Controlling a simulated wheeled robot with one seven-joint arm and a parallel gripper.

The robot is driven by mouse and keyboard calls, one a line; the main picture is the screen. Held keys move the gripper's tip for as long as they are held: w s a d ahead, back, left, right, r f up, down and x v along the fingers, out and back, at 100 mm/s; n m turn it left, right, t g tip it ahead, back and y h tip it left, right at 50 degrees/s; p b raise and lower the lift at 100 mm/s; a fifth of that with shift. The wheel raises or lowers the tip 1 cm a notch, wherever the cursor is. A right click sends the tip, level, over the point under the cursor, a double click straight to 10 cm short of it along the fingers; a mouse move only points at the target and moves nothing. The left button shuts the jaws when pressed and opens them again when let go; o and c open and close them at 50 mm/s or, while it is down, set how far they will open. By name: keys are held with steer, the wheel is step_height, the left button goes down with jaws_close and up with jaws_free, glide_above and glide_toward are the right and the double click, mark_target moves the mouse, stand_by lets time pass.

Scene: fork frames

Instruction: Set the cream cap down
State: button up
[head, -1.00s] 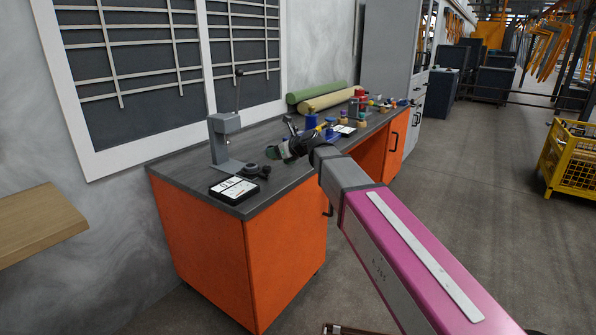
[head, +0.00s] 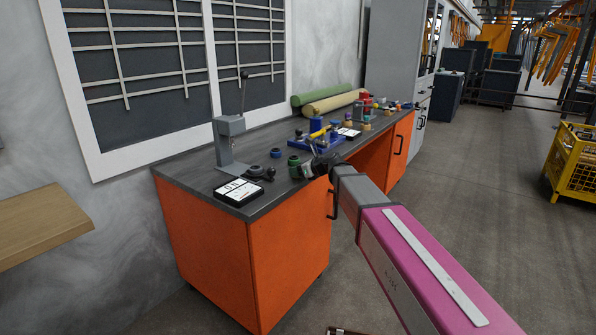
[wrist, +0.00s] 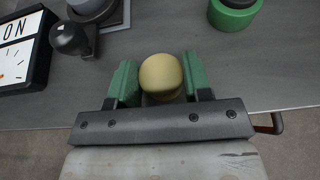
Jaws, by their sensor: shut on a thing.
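The cream cap (wrist: 160,73) is a small rounded piece between the two green fingers of my gripper (wrist: 154,84) in the wrist view. My gripper is shut on it, with a finger touching each side. The cap is over the grey worktop (wrist: 190,45), close to its front edge; I cannot tell whether it touches the surface. In the head view my gripper (head: 311,169) is low at the front of the worktop, and I cannot make out the cap there.
A green cylinder (wrist: 235,12) stands beyond my gripper to the right. A black-framed white display (wrist: 18,45) and a dark knobbed object (wrist: 70,38) are to the left. A grey stand (head: 229,145) and a blue fixture (head: 318,141) are farther off. Bare worktop lies between.

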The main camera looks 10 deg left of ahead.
steer(key=shift+f, duration=0.15)
steer(key=o, duration=0.9)
steer(key=shift+o, duration=0.2)
steer(key=shift+s+d+r, duration=0.1)
steer(key=shift+d+r, duration=0.05)
steer(key=shift+r, duration=0.05)
steer(key=v, duration=1.1)
steer(key=shift+d, duration=0.3)
